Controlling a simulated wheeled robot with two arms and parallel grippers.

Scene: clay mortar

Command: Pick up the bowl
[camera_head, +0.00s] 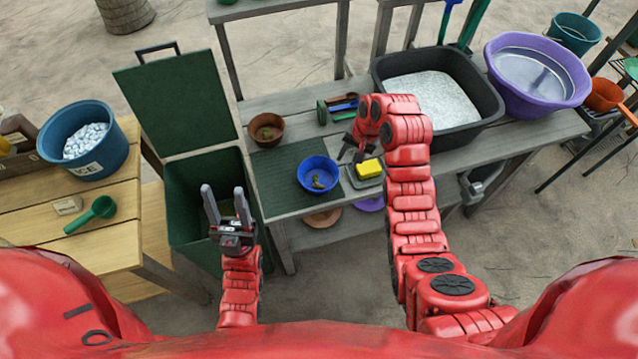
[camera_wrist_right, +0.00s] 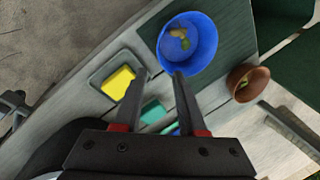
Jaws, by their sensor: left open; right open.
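A blue bowl (camera_head: 317,175) with small bits of food inside sits on the dark green mat (camera_head: 272,172) on the grey wooden table. In the right wrist view the blue bowl (camera_wrist_right: 187,44) is just beyond my fingertips, at the top centre. My right gripper (camera_head: 352,150) is open and empty, just to the right of the bowl in the head view; its two fingers (camera_wrist_right: 160,75) point toward the bowl's near rim. I cannot tell whether they touch it. My left gripper (camera_head: 225,205) is open and empty over the green bin.
A yellow sponge (camera_head: 369,169) on a grey tray sits right of the bowl. A brown bowl (camera_head: 267,129) stands behind it. A black tub (camera_head: 440,95) and a purple basin (camera_head: 537,77) fill the table's right. The green bin (camera_head: 206,190) with raised lid stands left.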

